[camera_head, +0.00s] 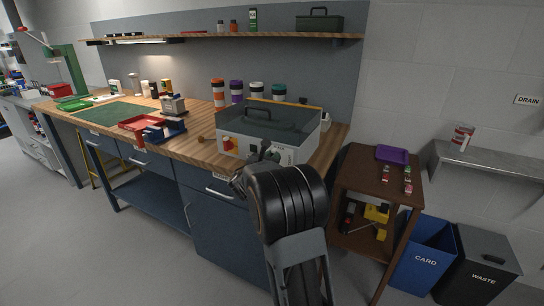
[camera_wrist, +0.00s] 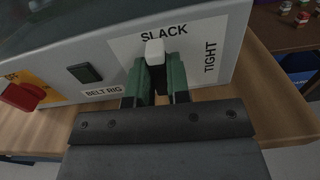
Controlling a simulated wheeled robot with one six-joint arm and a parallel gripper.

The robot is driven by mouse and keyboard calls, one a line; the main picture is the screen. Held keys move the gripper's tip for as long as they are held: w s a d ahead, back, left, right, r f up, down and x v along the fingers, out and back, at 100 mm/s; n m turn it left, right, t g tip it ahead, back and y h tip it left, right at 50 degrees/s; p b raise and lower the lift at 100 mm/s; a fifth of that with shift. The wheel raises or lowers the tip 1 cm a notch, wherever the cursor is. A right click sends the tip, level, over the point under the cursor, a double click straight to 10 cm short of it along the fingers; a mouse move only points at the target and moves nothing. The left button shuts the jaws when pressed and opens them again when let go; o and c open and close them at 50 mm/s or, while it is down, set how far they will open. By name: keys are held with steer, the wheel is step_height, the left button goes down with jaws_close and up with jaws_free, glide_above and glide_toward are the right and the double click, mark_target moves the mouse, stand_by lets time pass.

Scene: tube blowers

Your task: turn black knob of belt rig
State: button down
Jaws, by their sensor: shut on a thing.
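The belt rig (camera_head: 296,155) is a grey box with a clear lid on the wooden bench. In the wrist view its front panel (camera_wrist: 125,55) carries the labels BELT RIG, SLACK and TIGHT. My gripper (camera_wrist: 157,75) is at this panel, its two green fingers shut on the knob. Only a pale, whitish end of the knob (camera_wrist: 155,50) shows between the fingertips, pointing up toward SLACK; the rest is hidden. TIGHT is to its right. In the head view my gripper (camera_head: 265,153) meets the rig's front, and my arm hides the knob.
A black rocker switch (camera_wrist: 85,73) and a red knob (camera_wrist: 20,95) on a yellow plate sit left of my gripper. A red tray (camera_head: 140,124) and blue holder (camera_head: 170,130) lie on the bench to the left. A brown side table (camera_head: 372,175) stands at right.

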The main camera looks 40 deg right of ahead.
steer(key=shift+f+n, duration=0.15)
steer(key=shift+n, duration=0.15)
stand_by(0.4)
steer(key=c, duration=1.1)
jaws_free()
steer(key=shift+a, duration=0.1)
steer(key=v, duration=1.3)
steer(key=shift+s+a, duration=0.2)
steer(key=shift+a, duration=0.05)
